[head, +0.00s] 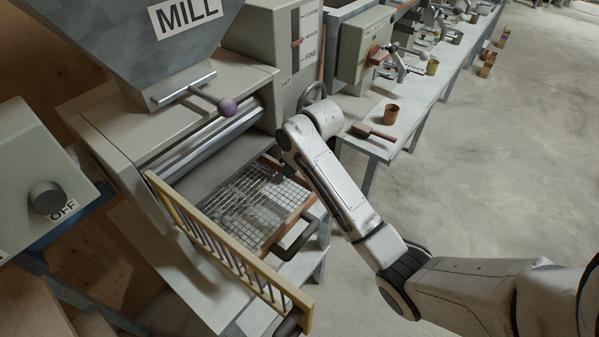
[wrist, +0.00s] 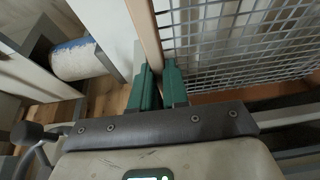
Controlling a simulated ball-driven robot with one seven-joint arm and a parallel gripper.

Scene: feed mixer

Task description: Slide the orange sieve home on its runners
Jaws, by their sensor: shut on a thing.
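The orange sieve (head: 262,205), a wire mesh in an orange-brown frame, sits partly out of the mill's front opening. A dark handle (head: 297,238) is at its front side. My gripper (head: 279,177) is at the sieve's right side in the head view, low over the frame. In the wrist view, the green fingers of my gripper (wrist: 160,88) are shut on a thin tan frame bar, with the sieve's mesh (wrist: 235,40) just to the right. The runners cannot be made out clearly. The fingertips are small and partly hidden in the head view.
A yellow slatted guard (head: 225,250) stands open along the sieve's left and front. The mill hopper (head: 140,45) and a purple-knobbed lever (head: 226,106) are above. A bench (head: 405,118) with a brown cup (head: 391,113) is behind my arm.

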